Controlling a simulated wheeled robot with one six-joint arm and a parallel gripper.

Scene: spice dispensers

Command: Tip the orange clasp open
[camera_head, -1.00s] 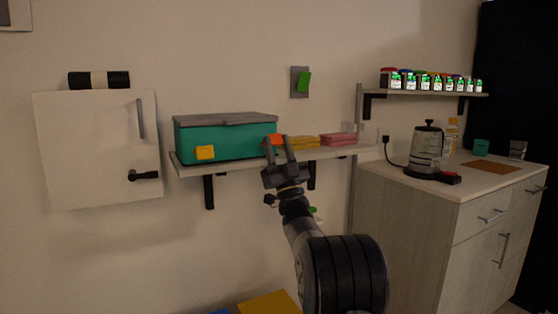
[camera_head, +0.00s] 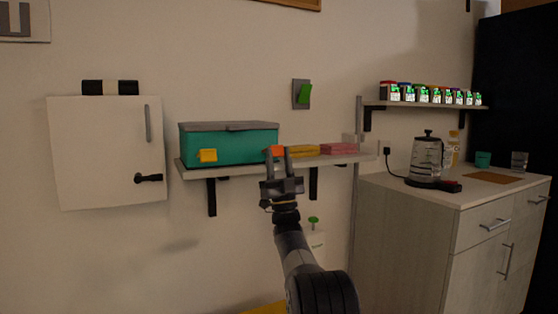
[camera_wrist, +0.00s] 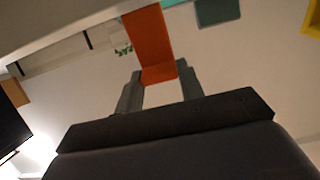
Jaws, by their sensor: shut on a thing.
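A teal box (camera_head: 230,147) with a grey lid (camera_head: 225,126) stands on the wall shelf, lid closed. A yellow clasp (camera_head: 208,155) is at its front left. The orange clasp (camera_head: 275,150) is at its right front end, partly hidden by my gripper (camera_head: 277,156). In the wrist view, the orange clasp (camera_wrist: 150,42) runs as a strip down between the fingertips of my gripper (camera_wrist: 158,75), which is shut on its lower end. The clasp's exact tilt is unclear.
Yellow cloths (camera_head: 303,150) and pink cloths (camera_head: 338,148) lie on the shelf (camera_head: 225,171) right of the box. A white cabinet (camera_head: 105,150) hangs at left. A counter with a kettle (camera_head: 426,155) stands at right, below a rack of spice jars (camera_head: 430,94).

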